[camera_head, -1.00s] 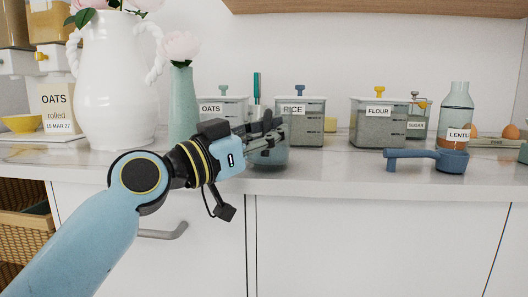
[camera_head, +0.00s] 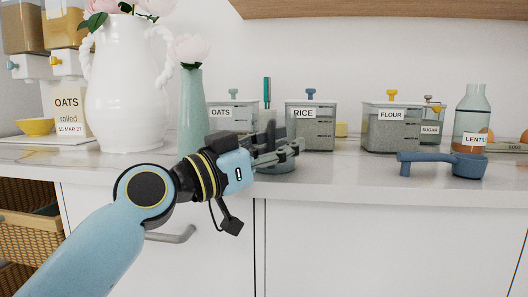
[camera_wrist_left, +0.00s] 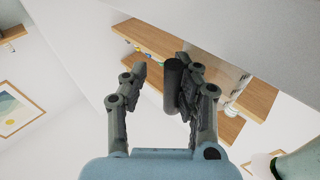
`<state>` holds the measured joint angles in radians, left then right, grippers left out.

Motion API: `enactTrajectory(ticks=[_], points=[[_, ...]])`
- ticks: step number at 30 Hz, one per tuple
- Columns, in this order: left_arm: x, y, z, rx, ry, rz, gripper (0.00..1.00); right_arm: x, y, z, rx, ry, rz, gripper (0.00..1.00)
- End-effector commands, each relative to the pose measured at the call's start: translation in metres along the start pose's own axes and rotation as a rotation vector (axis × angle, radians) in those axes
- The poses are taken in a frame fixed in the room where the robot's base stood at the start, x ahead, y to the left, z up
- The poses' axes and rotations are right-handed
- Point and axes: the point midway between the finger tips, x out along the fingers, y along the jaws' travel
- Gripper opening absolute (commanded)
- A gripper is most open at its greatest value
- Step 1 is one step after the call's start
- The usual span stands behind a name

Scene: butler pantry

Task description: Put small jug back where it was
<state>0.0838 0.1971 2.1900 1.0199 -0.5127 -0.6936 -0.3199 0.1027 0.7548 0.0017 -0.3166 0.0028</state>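My left gripper (camera_head: 283,146) reaches in from the left, low over the front of the counter. In the left wrist view its dark fingers (camera_wrist_left: 158,85) stand apart, with a gap between them. A rounded grey-blue thing (camera_head: 277,167), perhaps the small jug, shows just below and behind the fingers on the counter. The fingers cover most of it, so its shape and any handle are hidden, and I cannot tell whether they touch it. My right gripper is not in view.
A green vase (camera_head: 193,105) and a large white pitcher (camera_head: 127,90) stand left of the gripper. Behind are the oats (camera_head: 238,116), rice (camera_head: 310,130) and flour (camera_head: 391,133) containers. A blue scoop (camera_head: 445,162) lies at right; the counter between has free room.

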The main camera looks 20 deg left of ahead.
Motion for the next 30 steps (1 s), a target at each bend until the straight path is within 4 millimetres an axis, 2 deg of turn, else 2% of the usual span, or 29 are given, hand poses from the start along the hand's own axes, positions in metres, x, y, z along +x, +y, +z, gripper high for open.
enactTrajectory(ticks=[9,15,21,30], points=[[-0.061,0.002,0.002,0.004,-0.009,0.007,0.29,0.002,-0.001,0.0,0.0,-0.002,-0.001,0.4],[-0.094,0.001,0.001,0.003,-0.009,0.005,0.29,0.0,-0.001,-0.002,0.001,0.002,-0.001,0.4],[-0.112,0.0,0.001,0.001,-0.004,0.002,0.29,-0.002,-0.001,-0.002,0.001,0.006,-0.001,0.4],[-0.116,0.001,0.0,-0.001,0.0,0.002,0.29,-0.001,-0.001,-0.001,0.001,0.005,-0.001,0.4]])
